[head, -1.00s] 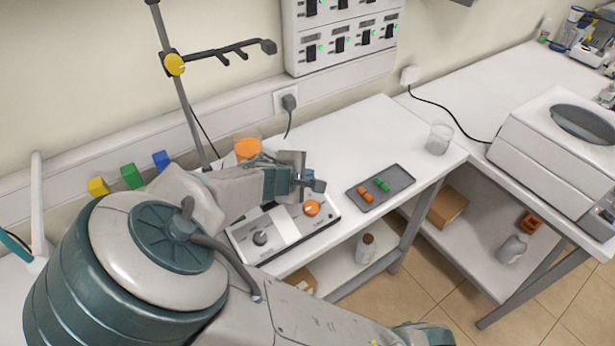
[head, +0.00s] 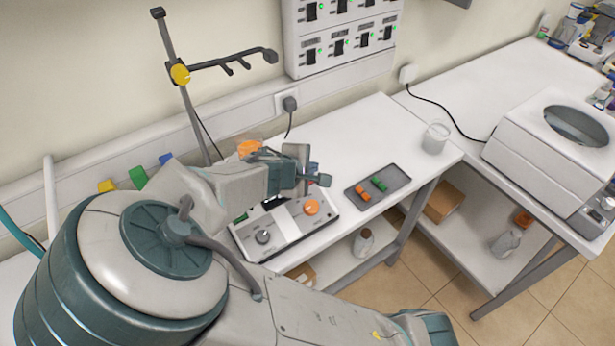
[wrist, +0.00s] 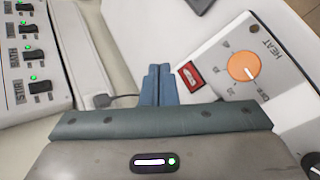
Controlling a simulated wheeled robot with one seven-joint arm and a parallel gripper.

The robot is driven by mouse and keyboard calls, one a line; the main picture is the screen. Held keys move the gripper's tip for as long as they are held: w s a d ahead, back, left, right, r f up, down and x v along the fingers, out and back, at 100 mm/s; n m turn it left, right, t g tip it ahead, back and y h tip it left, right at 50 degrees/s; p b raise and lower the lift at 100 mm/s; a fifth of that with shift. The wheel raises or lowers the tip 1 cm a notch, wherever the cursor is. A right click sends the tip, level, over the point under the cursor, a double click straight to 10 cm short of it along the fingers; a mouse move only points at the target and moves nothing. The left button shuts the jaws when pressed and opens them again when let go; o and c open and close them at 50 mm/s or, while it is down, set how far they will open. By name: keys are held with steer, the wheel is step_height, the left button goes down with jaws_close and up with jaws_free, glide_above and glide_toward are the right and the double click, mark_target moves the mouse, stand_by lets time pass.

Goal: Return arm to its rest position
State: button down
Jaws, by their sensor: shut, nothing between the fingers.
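My gripper (head: 318,179) is over the workbench, above the back part of a white-and-grey heating device (head: 284,232). In the wrist view its two blue fingers (wrist: 158,84) are together, with nothing between them. The device's orange HEAT knob (wrist: 244,67) is to the right of the fingers in the wrist view, apart from them. A red switch (wrist: 190,77) lies between the fingers and that knob. The head view also shows the orange knob (head: 311,207) and a dark knob (head: 263,237). My arm hides the back left of the device.
A grey tray (head: 351,197) with orange and green pieces lies right of the device. A glass beaker (head: 435,138) stands farther right. A stand with a clamp arm (head: 215,62) rises behind my arm. A wall switch panel (head: 340,35) is at the back. The bench between tray and beaker is clear.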

stand_by(0.6)
steer(key=d+f+m+g, duration=0.1)
steer(key=d, duration=0.1)
steer(key=s+d+f+m+g, duration=0.1)
steer(key=d, duration=0.1)
steer(key=s+d+f+m+g+b, duration=0.1)
steer(key=d+f+m, duration=0.1)
steer(key=shift+s+g+y, duration=0.15)
steer(key=shift+g+y, duration=0.15)
steer(key=shift+g, duration=0.1)
steer(key=s+d+r+m+y+b, duration=0.1)
steer(key=s+d+r+m+y, duration=0.1)
steer(key=s+d+r+m, duration=0.2)
steer(key=s+d+r+m+g+y+b, duration=0.1)
steer(key=s+d+r+m+y+b, duration=0.1)
steer(key=s+r+m, duration=0.5)
steer(key=s+d+r+y, duration=0.1)
steer(key=s+d+r, duration=0.1)
steer(key=s, duration=0.2)
steer(key=shift+s+d, duration=0.25)
steer(key=shift+s, duration=0.05)
stand_by(0.7)
